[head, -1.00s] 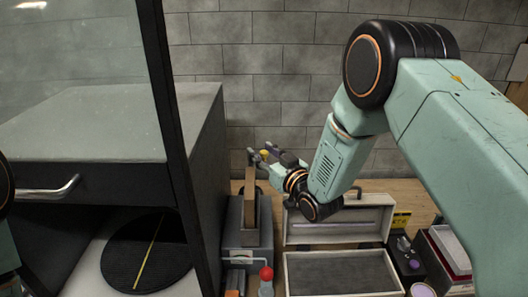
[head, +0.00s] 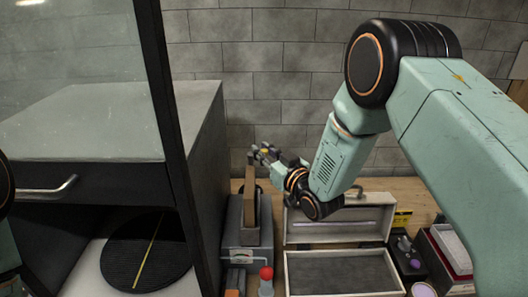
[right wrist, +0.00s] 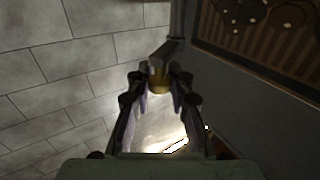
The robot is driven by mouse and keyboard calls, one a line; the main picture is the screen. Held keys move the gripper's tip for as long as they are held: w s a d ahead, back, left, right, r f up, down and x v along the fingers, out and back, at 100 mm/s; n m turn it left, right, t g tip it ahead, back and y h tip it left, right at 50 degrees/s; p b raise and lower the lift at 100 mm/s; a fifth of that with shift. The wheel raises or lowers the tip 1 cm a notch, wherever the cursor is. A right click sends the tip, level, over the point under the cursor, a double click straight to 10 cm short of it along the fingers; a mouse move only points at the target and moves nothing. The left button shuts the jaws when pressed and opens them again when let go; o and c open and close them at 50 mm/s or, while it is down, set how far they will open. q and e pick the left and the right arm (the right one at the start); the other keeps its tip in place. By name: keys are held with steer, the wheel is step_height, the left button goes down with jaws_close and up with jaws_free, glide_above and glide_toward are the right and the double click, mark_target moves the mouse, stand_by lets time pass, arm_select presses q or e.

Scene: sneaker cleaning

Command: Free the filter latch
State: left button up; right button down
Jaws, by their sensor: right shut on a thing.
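My right gripper (head: 264,154) is at the top of a grey housing (head: 234,235) that holds an upright brown panel (head: 250,195). In the right wrist view, its two fingers (right wrist: 158,88) are closed on a small brass-yellow knob (right wrist: 159,76), which appears to be the latch. A short grey bar (right wrist: 163,54) lies just beyond the knob. The fingers hide the knob's sides, and I cannot tell how the latch is seated. My left gripper is not in view.
A grey-topped cabinet (head: 110,120) with a glass pane stands left of the housing. An open case (head: 340,272) lies to its right. A red-capped bottle (head: 266,273) stands in front. Dark boxes (head: 404,255) sit at the right.

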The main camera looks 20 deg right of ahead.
steer(key=shift+w+d+r+y, duration=0.1)
steer(key=shift+d+y, duration=0.1)
steer(key=shift+y, duration=0.1)
steer(key=n+g+y+b, duration=0.1)
steer(key=n+g+y, duration=0.1)
steer(key=w+n+g+y+b, duration=0.1)
steer(key=n+g+y+b, duration=0.1)
steer(key=y, duration=0.1)
steer(key=w+d+n+g+y+b, duration=0.1)
steer(key=n+g+y+b, duration=0.1)
steer(key=n+y, duration=0.1)
steer(key=shift+d, duration=0.1)
steer(key=shift+r+y, duration=0.15)
steer(key=shift+y, duration=0.15)
steer(key=c, duration=1.2)
jaws_free()
step_height(320, 180, up, 10)
steer(key=shift+f, duration=0.1)
